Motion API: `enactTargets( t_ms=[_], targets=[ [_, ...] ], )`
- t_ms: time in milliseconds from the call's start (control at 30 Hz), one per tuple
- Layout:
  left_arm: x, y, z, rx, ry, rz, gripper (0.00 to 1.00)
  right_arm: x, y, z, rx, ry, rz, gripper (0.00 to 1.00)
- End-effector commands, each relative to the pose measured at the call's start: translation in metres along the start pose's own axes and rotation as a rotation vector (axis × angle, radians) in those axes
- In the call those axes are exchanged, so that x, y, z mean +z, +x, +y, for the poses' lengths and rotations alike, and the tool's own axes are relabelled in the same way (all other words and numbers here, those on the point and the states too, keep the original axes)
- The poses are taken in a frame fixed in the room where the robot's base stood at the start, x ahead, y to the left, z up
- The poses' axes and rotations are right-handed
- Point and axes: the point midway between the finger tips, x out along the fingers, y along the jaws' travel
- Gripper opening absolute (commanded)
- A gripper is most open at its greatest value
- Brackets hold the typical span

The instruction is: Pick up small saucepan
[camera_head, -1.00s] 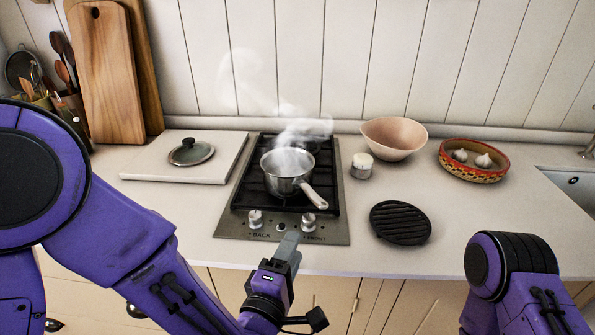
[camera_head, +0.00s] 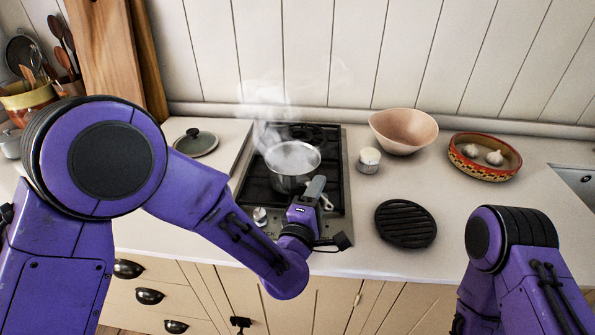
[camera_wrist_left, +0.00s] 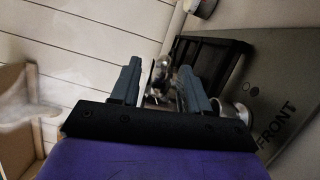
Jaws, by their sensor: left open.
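The small saucepan (camera_head: 291,183) is a steaming metal pan on the dark hob (camera_head: 254,188) in the head view. Its handle points to the front right and is mostly hidden by my left gripper (camera_head: 318,187); only its end shows just right of the gripper. In the left wrist view my left gripper (camera_wrist_left: 158,76) is open, its two grey fingers apart. Shiny metal shows between and beyond them, likely part of the saucepan; I cannot tell whether they touch it. My right arm is at the right, its gripper out of view.
A white-lidded jar (camera_head: 369,160), pink bowl (camera_head: 403,131), garlic dish (camera_head: 470,169) and black ridged trivet (camera_head: 405,224) stand right of the hob. Hob knobs (camera_head: 261,215) sit at its front. Counter between trivet and dish is clear.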

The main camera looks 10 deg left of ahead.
Motion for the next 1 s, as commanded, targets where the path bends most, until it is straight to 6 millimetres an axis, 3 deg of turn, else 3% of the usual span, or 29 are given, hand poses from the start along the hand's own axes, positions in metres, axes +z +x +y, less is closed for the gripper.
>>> enactTargets(
  t_ms=[167,300,1000],
  targets=[
    [-0.0011,-0.0002,-0.0008,0.000,0.000,0.002,0.46,0.0004,0.0006,-0.0001,0.000,0.000,0.000,0.43],
    [-0.0011,-0.0003,-0.0007,0.000,0.000,0.002,0.00,0.0004,0.0007,0.0000,0.000,0.000,0.000,0.43],
    [-0.0010,-0.0001,0.0002,0.002,0.000,0.002,0.00,0.0003,0.0006,-0.0001,0.000,0.000,0.000,0.43]
  ],
)
